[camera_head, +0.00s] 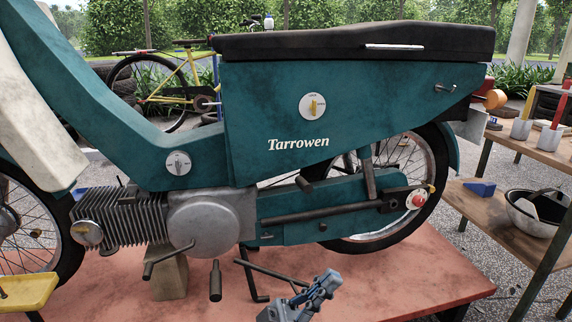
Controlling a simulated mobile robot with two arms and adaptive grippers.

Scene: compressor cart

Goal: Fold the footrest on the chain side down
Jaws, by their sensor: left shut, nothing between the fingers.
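The teal moped (300,110) stands side-on on a red platform (380,275). A dark bar (320,212) runs along its lower side, below a short dark peg (305,185) and an upright dark piece (369,180). Another dark peg (215,282) hangs below the round engine cover (203,225). I cannot tell for certain which piece is the chain-side footrest. My left gripper (326,284) is shut and empty at the bottom centre, in front of the moped's lower side, clear of the bar and pegs. My right gripper is out of view.
A wooden block (169,277) is under the engine, and dark stand legs (250,278) are behind my gripper's left. A yellow tray (25,293) is at lower left.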

